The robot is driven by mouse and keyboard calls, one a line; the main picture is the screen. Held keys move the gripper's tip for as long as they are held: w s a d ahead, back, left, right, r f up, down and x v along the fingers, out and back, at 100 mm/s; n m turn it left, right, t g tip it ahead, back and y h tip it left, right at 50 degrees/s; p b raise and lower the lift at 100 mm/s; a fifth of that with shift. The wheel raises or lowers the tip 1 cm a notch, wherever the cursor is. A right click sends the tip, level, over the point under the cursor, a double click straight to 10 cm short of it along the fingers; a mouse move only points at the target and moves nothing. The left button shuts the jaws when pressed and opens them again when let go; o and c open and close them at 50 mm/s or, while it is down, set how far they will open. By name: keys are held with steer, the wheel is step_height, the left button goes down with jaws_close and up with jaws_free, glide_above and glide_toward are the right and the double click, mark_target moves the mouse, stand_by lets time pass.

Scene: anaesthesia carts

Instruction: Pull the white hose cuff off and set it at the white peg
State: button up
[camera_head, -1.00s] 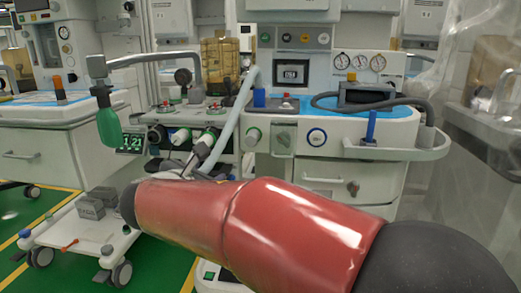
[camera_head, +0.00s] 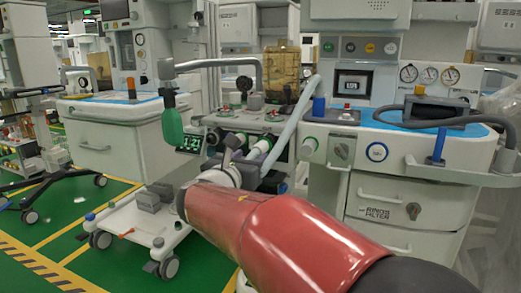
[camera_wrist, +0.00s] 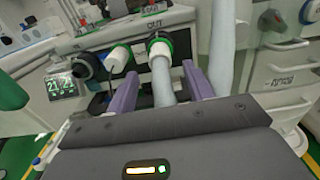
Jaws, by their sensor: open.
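In the wrist view, a white hose cuff (camera_wrist: 160,50) sits at the green-ringed port under the "OUT" label, with a pale grey hose (camera_wrist: 163,88) running down from it. A second white cylinder (camera_wrist: 118,58) with a green ring is just left of it. My gripper (camera_wrist: 159,71) is open, its two purple fingers on either side of the hose, below the cuff; contact cannot be told. In the head view, my gripper (camera_head: 232,150) is small and partly hidden by my arm near the ports.
The low white cart (camera_head: 130,222) also bears grey blocks (camera_head: 150,198) and a blue knob (camera_head: 90,217). A pale hose (camera_head: 288,125) arches beside the ports. A green bag (camera_head: 172,125) hangs left of the display (camera_head: 190,141).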

mark_target(256, 152)
steer(key=shift+p+x, duration=0.4)
steer(key=shift+x, duration=2.8)
steer(key=shift+c, duration=0.3)
jaws_close()
steer(key=shift+v, duration=3.05)
